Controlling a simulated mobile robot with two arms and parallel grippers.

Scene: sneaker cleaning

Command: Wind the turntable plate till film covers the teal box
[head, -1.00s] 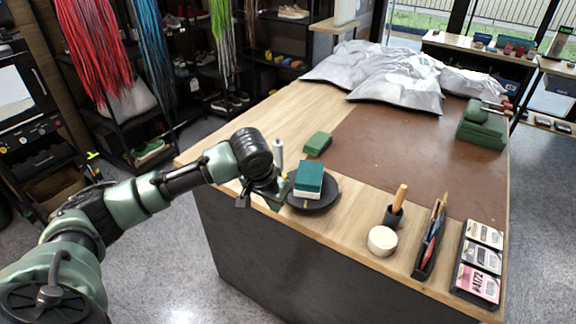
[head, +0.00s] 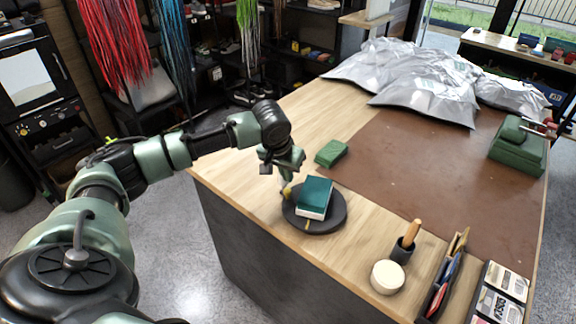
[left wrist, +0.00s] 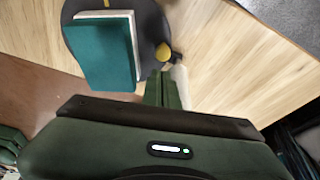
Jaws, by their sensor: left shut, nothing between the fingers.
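The teal box (head: 315,193), with a pale side, lies on the dark round turntable plate (head: 335,216) near the table's left edge. The box also shows in the left wrist view (left wrist: 100,50), with the plate (left wrist: 150,15) beneath it. A yellow knob (left wrist: 163,52) stands near the plate's rim. My left gripper (head: 287,181) is shut and empty at the plate's far left rim. In the left wrist view its fingertips (left wrist: 161,73) are close beside the knob; contact cannot be told. A pale object (left wrist: 180,80) beside the fingers is partly hidden. No film is clearly visible on the box.
A green block (head: 331,153) lies behind the plate. A cream round tub (head: 387,277), a brush in a dark cup (head: 404,247) and a dark organizer (head: 440,285) stand to the right. Silver bags (head: 425,90) fill the back. The brown mat (head: 410,165) has free room.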

